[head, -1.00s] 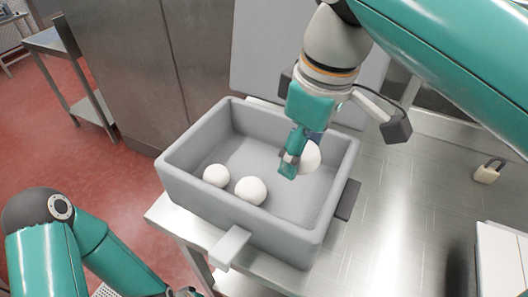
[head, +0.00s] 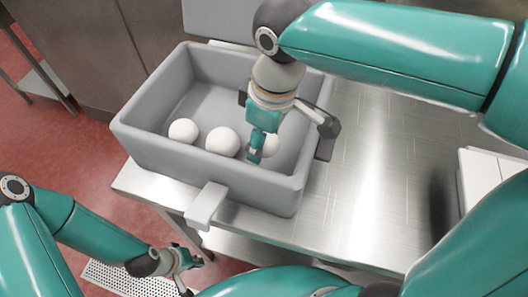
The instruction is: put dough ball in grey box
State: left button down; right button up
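The grey box (head: 146,147) stands on the metal table in the head view, its top open. Two white dough balls, a left one (head: 183,131) and a right one (head: 222,142), lie on its floor. My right gripper (head: 260,150) points down inside the box near its right side. It is shut on a third dough ball (head: 271,146), partly hidden behind the fingers. Whether this ball touches the box floor cannot be told. My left gripper (head: 190,268) is low at the front left, away from the box, with its fingers apart and empty.
The metal table (head: 365,165) is bare to the right of the box. A white object (head: 490,180) stands at the right edge. A metal cabinet (head: 85,60) stands behind, over red floor.

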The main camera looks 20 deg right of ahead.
aim_at(264, 162)
jog(key=shift+f+b, duration=0.3)
jog(key=shift+f, duration=2)
jog(key=shift+f, duration=0.1)
jog(key=o, duration=1.2)
jog(key=r, duration=0.3)
jog(key=r+p, duration=0.1)
jog(key=r, duration=0.3)
jog(key=d+r, duration=0.1)
jog(key=r, duration=0.3)
jog(key=shift+s+p, duration=0.35)
jog(key=shift+s, duration=0.05)
jog(key=shift+s+r, duration=0.1)
jog(key=shift+r, duration=0.5)
